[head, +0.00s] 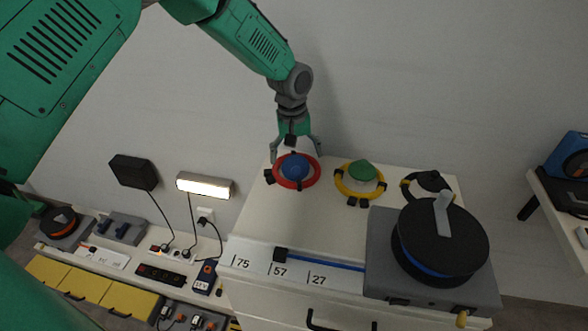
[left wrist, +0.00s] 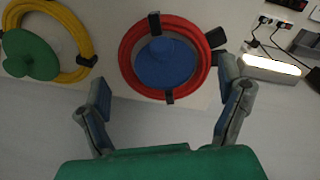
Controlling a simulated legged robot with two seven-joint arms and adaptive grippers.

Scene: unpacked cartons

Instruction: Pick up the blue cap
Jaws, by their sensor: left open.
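The blue cap (head: 294,167) is round and domed. It sits inside a coiled red ring (head: 312,179) with black clips, on top of a white cabinet (head: 310,222). In the left wrist view the blue cap (left wrist: 163,65) is in the upper middle, ringed by the red coil (left wrist: 127,57). My left gripper (head: 296,157) is open at the cap's far side, its fingers spread wide. In the left wrist view its two fingers (left wrist: 164,83) stand apart either side of the ring's lower edge, with nothing between them held. My right gripper is not in view.
A green cap (head: 361,170) in a yellow coil (head: 345,187) lies to the right. Beyond it are a small black coil (head: 427,183) and a large black reel (head: 440,240). A lit lamp (head: 205,186) and cabled sockets are left. The wall (head: 420,80) is close behind.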

